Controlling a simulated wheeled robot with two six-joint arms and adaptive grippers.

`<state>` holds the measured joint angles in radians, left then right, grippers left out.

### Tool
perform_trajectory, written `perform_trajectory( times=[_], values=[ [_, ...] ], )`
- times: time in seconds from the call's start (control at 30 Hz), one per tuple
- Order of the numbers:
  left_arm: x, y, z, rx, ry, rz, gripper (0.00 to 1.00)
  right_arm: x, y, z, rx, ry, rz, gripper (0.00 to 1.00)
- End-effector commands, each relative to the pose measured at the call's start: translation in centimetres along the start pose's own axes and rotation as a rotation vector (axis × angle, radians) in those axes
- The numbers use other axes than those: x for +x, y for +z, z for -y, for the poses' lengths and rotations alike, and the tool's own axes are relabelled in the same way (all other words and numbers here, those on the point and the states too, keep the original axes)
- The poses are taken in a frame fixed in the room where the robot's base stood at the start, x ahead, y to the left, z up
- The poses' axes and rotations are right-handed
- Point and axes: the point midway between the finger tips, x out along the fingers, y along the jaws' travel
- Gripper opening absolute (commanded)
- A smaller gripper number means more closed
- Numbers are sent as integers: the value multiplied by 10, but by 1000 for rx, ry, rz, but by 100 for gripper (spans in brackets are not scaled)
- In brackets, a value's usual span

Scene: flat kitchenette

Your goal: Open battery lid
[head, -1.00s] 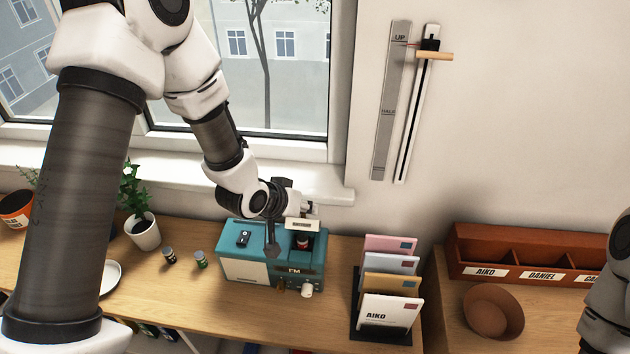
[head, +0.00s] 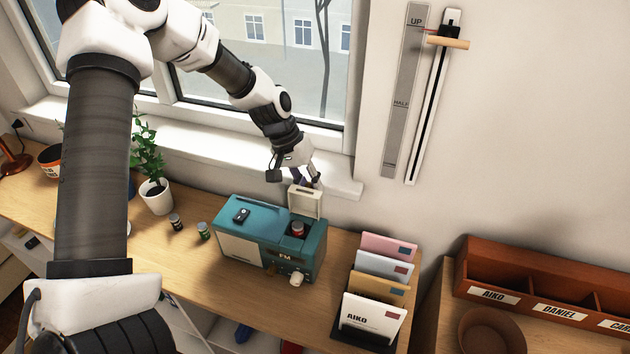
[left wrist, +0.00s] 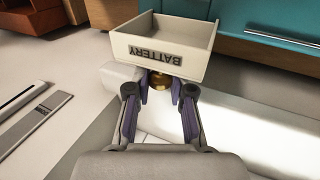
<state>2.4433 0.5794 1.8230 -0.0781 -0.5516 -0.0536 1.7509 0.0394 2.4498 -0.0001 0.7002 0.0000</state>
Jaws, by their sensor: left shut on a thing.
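The teal radio (head: 250,235) stands on the wooden desk. Its cream battery lid (head: 306,202) is swung up and stands roughly upright at the back right of the radio's top. A red-topped battery (head: 297,229) shows in the uncovered opening. My left gripper (head: 310,181) is behind the lid's upper part. In the left wrist view, the lid (left wrist: 160,50) shows its BATTERY label upside down, and my left gripper (left wrist: 160,90) is shut on its brass knob (left wrist: 160,80). My right gripper is out of view.
Two small batteries (head: 176,221) (head: 203,231) stand left of the radio, near a potted plant (head: 156,196). A letter rack (head: 362,335) stands to the right. The window sill (head: 340,184) is close behind the gripper. A brown bowl (head: 490,333) and sorter (head: 550,285) are farther right.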

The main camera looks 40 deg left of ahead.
Motion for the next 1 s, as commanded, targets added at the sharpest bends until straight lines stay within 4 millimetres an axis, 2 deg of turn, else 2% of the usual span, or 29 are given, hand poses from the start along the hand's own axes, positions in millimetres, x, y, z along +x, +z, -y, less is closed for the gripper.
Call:
perform_trajectory(
  times=[0.4,0.97,1.0],
  values=[
    [12,-11,5,-85,-1,205,0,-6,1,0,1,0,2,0],
    [13,-12,4,-96,2,234,0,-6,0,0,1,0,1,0],
    [13,-12,4,-96,2,234,36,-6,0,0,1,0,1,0]
  ],
)
